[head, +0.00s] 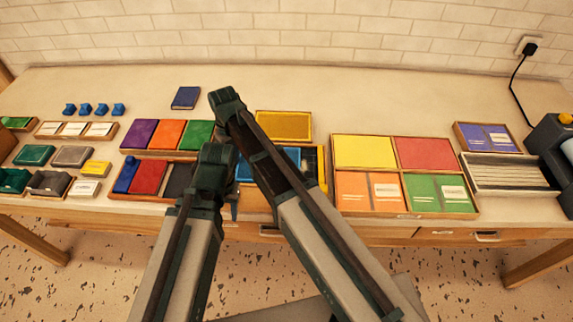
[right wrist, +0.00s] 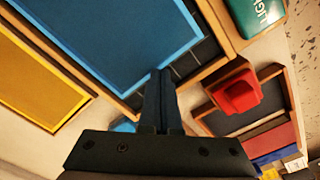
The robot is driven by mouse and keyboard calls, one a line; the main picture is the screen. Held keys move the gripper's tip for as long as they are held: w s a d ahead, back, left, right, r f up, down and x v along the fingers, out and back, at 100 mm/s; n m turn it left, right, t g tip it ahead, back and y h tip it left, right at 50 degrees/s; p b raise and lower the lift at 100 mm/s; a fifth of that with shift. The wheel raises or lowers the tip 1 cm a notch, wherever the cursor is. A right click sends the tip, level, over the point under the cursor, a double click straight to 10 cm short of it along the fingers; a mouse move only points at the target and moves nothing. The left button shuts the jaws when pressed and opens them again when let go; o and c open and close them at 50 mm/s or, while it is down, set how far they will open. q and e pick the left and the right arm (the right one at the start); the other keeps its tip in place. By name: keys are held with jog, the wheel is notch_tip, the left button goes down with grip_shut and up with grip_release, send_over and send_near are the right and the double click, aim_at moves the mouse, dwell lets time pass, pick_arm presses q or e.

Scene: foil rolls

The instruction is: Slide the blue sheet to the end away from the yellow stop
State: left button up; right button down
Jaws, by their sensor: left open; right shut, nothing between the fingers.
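The blue sheet (head: 291,156) lies in a wooden tray in the head view, largely hidden behind my right arm. A yellow stop (head: 321,168) stands at the tray's right end. In the right wrist view the blue sheet (right wrist: 120,35) covers most of the dark tray bed, with a dark strip bare beside its lower right edge. My right gripper (right wrist: 160,75) is shut and empty, its tips over the sheet's lower corner; I cannot tell whether they touch. My left gripper (head: 233,203) is open, low at the front of the table, left of the tray.
A yellow board (head: 284,125) in a wooden frame lies behind the blue sheet's tray. Trays of coloured pieces (head: 147,177) stand to the left. A tray of yellow, red, orange and green panels (head: 364,151) stands to the right. The back of the table is mostly clear.

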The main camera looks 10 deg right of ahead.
jog(key=shift+a, duration=0.1)
jog(key=shift+w+r+p, duration=0.1)
jog(key=shift+r+p, duration=0.3)
jog(key=shift+p, duration=0.1)
pick_arm(q)
notch_tip(320, 180, up, 8)
jog(key=p, duration=0.7)
pick_arm(e)
notch_tip(320, 180, up, 7)
